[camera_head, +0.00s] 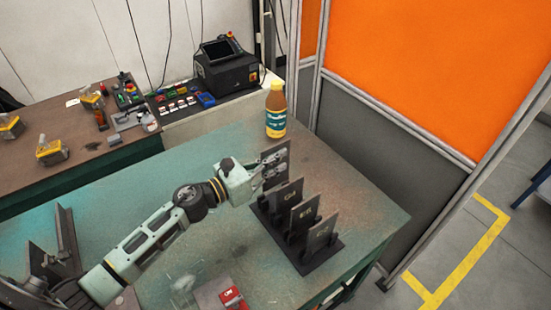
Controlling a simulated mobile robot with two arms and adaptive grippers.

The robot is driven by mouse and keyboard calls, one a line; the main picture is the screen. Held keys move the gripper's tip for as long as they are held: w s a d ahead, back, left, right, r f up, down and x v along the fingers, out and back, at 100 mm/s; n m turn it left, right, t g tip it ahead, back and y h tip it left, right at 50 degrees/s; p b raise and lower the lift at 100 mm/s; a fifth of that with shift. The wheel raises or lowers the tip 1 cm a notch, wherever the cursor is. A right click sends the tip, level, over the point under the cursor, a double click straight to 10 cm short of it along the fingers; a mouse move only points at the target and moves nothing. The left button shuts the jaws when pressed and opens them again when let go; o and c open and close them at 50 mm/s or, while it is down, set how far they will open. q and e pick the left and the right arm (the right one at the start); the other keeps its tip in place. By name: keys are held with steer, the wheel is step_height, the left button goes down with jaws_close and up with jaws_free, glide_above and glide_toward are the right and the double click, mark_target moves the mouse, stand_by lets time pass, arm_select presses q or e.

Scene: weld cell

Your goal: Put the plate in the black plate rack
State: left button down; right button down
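The black plate rack (312,264) stands on the green worktable, with several dark grey plates upright in its slots, such as the middle plate (304,212) and the front plate (321,232). My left gripper (272,173) is at the far end of the rack. Its fingers appear closed on a dark grey plate (277,151), which is upright and stands higher than the plates in the rack. The plate's lower edge is hidden behind the gripper and the nearer plates, so I cannot tell whether it touches the rack. My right gripper is not in view.
A bottle (275,112) stands just behind the held plate. A grey piece with a red block (232,297) lies at the front edge. Dark metal angle pieces (66,240) stand at left. A brown bench (40,178) with tools is behind. An orange partition (430,70) borders the right.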

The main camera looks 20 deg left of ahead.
mark_target(275, 180)
arm_select(q)
steer(key=shift+f+b, duration=0.6)
steer(key=shift+f, duration=0.3)
step_height(275, 180, down, 2)
steer(key=b, duration=0.2)
steer(key=shift+f+b, duration=0.25)
steer(key=shift+b, duration=0.1)
steer(key=shift+f+b, duration=1)
steer(key=shift+b, duration=0.1)
steer(key=shift+f+b, duration=0.65)
steer(key=shift+b, duration=0.1)
steer(key=c, duration=1.9)
jaws_free()
steer(key=shift+o, duration=0.2)
steer(key=shift+f, duration=0.25)
steer(key=shift+r, duration=0.1)
steer(key=shift+r, duration=0.1)
